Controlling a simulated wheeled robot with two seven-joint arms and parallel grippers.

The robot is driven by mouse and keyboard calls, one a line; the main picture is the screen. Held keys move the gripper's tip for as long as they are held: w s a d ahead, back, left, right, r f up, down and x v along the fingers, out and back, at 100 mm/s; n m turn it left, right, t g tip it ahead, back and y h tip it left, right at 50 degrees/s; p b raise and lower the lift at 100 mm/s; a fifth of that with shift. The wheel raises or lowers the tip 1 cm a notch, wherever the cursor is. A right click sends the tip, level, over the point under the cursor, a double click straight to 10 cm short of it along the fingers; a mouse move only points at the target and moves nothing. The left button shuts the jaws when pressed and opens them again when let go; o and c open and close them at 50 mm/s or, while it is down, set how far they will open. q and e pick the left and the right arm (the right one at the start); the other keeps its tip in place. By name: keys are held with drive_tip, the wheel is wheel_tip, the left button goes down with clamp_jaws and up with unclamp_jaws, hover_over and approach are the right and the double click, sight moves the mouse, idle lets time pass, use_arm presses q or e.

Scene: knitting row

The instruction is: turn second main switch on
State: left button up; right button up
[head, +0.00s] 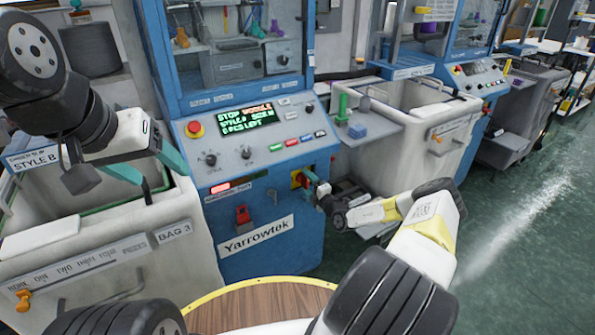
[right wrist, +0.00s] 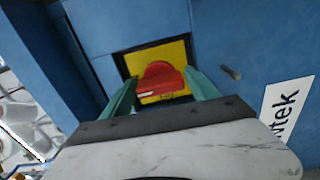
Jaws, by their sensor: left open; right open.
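The main switch is a red rotary knob on a yellow plate (head: 296,179), low on the blue front of the nearest machine. In the right wrist view the red knob (right wrist: 160,76) is centred on its yellow plate (right wrist: 181,50). My right gripper (head: 316,183) is at this switch. Its teal fingers (right wrist: 160,84) are open, one on each side of the knob; I cannot tell whether they touch it. The head view largely hides the knob behind the gripper. My left gripper (head: 167,185) is open and empty above the grey bin at left.
The panel (head: 255,125) has a lit green-text display (head: 246,117), a red stop button (head: 195,128) and several knobs. A red hanging tag or lock (head: 242,214) is left of the switch. Grey bins (head: 95,265) flank the machine. A round wooden top (head: 255,305) is in front.

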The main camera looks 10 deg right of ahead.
drive_tip(key=v, duration=0.7)
drive_tip(key=shift+s+d, duration=0.15)
drive_tip(key=shift+s, duration=0.15)
